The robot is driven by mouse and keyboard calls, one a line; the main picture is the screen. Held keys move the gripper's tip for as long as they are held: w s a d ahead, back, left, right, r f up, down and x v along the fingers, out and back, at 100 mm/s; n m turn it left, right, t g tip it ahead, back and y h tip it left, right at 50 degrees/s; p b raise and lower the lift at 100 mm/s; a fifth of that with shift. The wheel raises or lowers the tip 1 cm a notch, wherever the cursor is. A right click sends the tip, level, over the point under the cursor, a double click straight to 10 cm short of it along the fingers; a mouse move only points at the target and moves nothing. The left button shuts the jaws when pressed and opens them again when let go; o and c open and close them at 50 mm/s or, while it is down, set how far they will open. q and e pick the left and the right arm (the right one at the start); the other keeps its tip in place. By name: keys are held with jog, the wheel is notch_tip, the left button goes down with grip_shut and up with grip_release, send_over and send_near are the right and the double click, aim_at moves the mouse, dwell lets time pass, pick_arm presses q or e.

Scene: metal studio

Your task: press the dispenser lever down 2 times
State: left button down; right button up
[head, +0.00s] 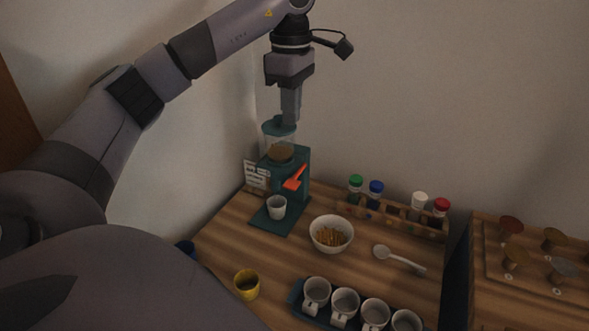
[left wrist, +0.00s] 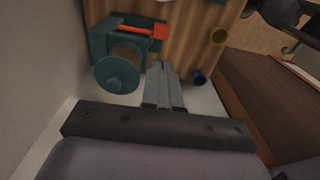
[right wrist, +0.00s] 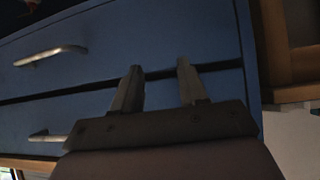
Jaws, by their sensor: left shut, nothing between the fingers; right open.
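The teal dispenser (head: 299,163) stands at the back left of the wooden counter, with a clear hopper on top. Its orange-red lever (head: 295,179) sticks out at the front; it also shows in the left wrist view (left wrist: 158,31). A white cup (head: 277,207) stands on the dispenser's base below the lever. My left gripper (head: 290,121) is shut and empty, pointing down; in the head view it overlaps the hopper lid. In the left wrist view its fingertips (left wrist: 161,66) are beside the round lid (left wrist: 117,74), apart from the lever. My right gripper (right wrist: 158,72) is open and empty before blue drawers.
A bowl of yellowish pieces (head: 331,234), a spoon (head: 398,260), a rack of colour-capped jars (head: 392,218) and a tray with several white mugs (head: 297,295) occupy the counter. A yellow cup (head: 246,284) stands at the front left. A wall is close behind the dispenser.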

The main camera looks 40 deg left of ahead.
pick_arm(q)
jog(key=b, duration=0.2)
send_over(292, 182)
notch_tip(292, 182, down, 6)
notch_tip(292, 182, down, 8)
jog(key=shift+s+f, duration=0.1)
dwell(0.3)
